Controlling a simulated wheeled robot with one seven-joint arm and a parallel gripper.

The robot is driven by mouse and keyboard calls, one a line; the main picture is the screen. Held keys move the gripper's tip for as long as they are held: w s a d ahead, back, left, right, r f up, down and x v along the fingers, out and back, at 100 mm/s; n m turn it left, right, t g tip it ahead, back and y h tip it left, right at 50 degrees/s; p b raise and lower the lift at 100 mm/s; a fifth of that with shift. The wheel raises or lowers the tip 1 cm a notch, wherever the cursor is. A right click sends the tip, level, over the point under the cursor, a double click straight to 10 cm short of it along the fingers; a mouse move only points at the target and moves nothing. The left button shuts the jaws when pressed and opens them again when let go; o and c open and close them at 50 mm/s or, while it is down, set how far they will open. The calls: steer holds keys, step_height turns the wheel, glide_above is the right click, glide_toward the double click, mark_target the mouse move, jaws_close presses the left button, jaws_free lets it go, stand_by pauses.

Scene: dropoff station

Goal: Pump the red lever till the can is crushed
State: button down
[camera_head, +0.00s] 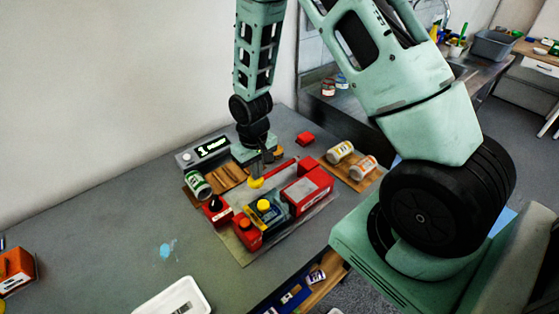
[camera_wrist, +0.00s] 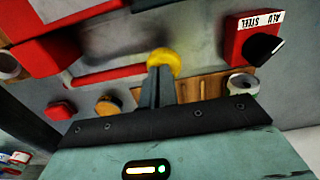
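The red lever (camera_wrist: 105,76) is a red bar with a yellow knob (camera_wrist: 163,60) at its end. In the head view the yellow knob (camera_head: 256,184) is just below my fingertips. My gripper (camera_head: 257,175) points down, and its fingers (camera_wrist: 158,86) look close together at the knob, apparently touching it with no grip around it visible. The press has a red block (camera_head: 308,190) and a blue part (camera_head: 265,216) with a yellow cap. I cannot make out a can inside the press.
A red switch box (camera_wrist: 248,36) reads "ALU STEEL". A white tray (camera_head: 175,300) is at the front.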

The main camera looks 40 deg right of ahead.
steer(key=shift+d+f+b, duration=0.1)
steer(key=shift+f+b, duration=0.85)
steer(key=shift+f, duration=0.35)
steer(key=r+p, duration=0.4)
steer(key=r, duration=0.1)
steer(key=d+r+p, duration=0.1)
steer(key=r+p, duration=0.1)
steer(key=r, duration=0.1)
steer(key=shift+f, duration=0.1)
steer(key=shift+a+f+b, duration=0.25)
steer(key=shift+f+b, duration=0.25)
steer(key=shift+f, duration=0.2)
steer(key=shift+a+f+b, duration=0.2)
steer(key=shift+f+b, duration=0.25)
steer(key=shift+f, duration=0.2)
